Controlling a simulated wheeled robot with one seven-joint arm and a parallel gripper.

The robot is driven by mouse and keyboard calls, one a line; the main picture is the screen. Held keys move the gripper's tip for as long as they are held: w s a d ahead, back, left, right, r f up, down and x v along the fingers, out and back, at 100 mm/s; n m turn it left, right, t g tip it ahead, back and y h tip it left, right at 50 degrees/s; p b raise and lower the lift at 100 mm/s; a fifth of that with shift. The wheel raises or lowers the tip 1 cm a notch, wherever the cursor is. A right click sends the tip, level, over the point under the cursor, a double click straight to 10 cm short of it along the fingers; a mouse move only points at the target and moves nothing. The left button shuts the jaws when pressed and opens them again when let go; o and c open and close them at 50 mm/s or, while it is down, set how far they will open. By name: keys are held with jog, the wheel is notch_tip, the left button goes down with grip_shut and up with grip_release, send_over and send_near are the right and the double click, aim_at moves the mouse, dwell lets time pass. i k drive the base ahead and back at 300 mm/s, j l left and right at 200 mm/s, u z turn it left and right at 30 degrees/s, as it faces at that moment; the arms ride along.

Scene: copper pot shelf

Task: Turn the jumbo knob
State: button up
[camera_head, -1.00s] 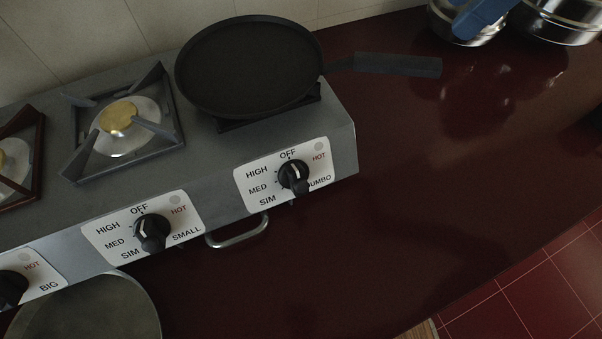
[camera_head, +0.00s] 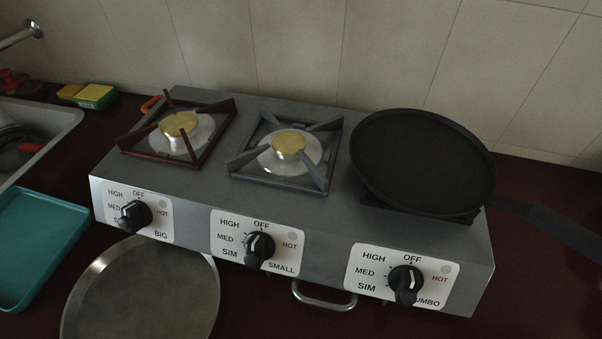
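The jumbo knob (camera_head: 405,284) is a black knob on a white label plate at the right end of the stove's front face. The plate reads HIGH, OFF, HOT, MED, SIM and a partly covered JUMBO. The knob's thick end points down and a pale mark shows on its upper right. The stove (camera_head: 330,235) is a grey three-burner unit. A black flat pan (camera_head: 422,160) sits over the right burner, above the jumbo knob, its handle pointing right. My gripper is not in view.
The small knob (camera_head: 260,250) and big knob (camera_head: 135,216) are to the left. A metal handle (camera_head: 323,298) juts below the stove front. A round pan (camera_head: 145,300), teal tray (camera_head: 38,245), sink (camera_head: 45,125) and sponges (camera_head: 92,95) lie left. A tiled wall (camera_head: 300,50) stands behind.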

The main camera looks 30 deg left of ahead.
aim_at(401, 277)
jog(key=k+j, duration=0.2)
jog(key=j, duration=0.25)
jog(key=k+j+z, duration=0.15)
jog(key=j, duration=0.25)
jog(key=k+j, duration=0.25)
jog(key=j, duration=0.15)
jog(key=z, duration=0.05)
